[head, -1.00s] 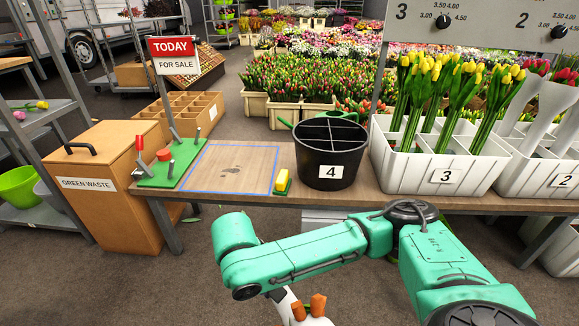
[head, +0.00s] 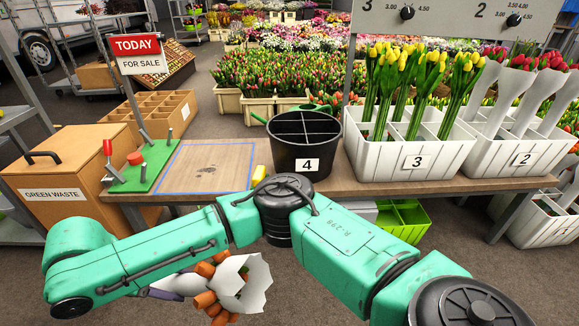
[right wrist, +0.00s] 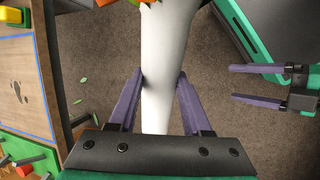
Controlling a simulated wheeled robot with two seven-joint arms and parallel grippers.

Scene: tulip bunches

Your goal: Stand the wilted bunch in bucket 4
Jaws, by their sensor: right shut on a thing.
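Bucket 4 (head: 284,158) is a black round bucket with cross dividers and a "4" label. It stands upright on the bench, and its visible compartments look empty. The wilted bunch (head: 256,284), drooping orange heads around a white paper wrap, hangs low in front of the bench, left of and below the bucket. My right gripper (head: 168,293) is shut on its white wrap. In the right wrist view the wrapped bunch (right wrist: 168,60) runs between the purple fingers of the right gripper (right wrist: 161,77). My left gripper (right wrist: 259,84) shows there, open and empty.
White crates 3 (head: 385,163) and 2 (head: 483,158) with tulips stand right of the bucket. The green waste bin (head: 55,195) is far left.

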